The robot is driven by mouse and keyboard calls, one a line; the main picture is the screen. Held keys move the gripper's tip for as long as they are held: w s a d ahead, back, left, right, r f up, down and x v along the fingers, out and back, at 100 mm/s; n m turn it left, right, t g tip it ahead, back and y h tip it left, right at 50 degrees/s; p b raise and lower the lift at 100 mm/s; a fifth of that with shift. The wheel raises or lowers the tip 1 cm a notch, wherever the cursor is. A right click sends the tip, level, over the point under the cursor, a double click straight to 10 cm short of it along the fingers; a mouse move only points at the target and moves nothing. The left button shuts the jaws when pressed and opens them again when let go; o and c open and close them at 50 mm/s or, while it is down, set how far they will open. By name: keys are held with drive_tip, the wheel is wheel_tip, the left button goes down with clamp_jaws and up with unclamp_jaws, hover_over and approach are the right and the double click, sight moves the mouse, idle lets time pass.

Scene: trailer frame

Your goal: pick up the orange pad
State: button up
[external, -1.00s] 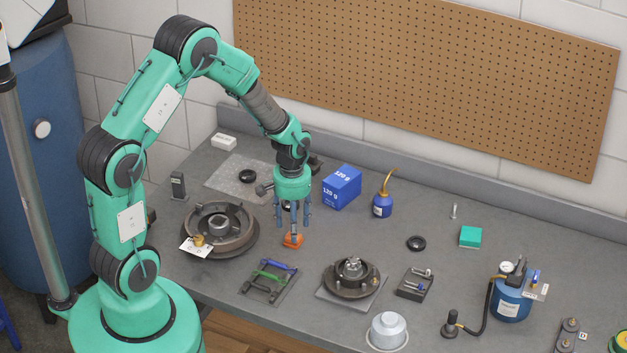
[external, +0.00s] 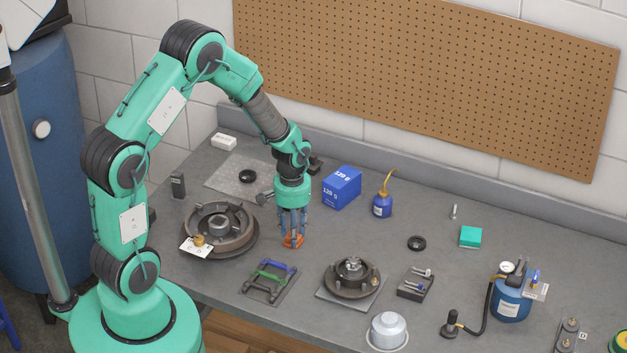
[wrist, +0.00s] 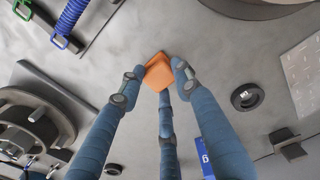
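The orange pad (external: 294,241) lies on the grey bench, between the large drum at left and the hub at right. My gripper (external: 293,236) is over it, pointing down, with its blue fingers around the pad. In the wrist view the orange pad (wrist: 159,72) shows between the three fingertips of my gripper (wrist: 160,78). Two tips are at its left and right edges and one is at its lower edge. The tips look close to the pad, but I cannot tell whether they press on it. The fingers hide part of the pad.
A brake drum (external: 250,243) stands close at left. A rack with blue and green springs (external: 270,283) lies in front. A hub on a plate (external: 324,295) is at front right. A blue box (external: 342,187) and an oil can (external: 382,206) stand behind at right.

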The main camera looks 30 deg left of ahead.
drive_tip(key=c, duration=0.4)
drive_tip(key=shift+r, duration=0.15)
wheel_tip(320, 180, up, 10)
drive_tip(key=shift+f+p, duration=0.15)
drive_tip(key=shift+p, duration=0.7)
drive_tip(key=shift+w+d, duration=0.1)
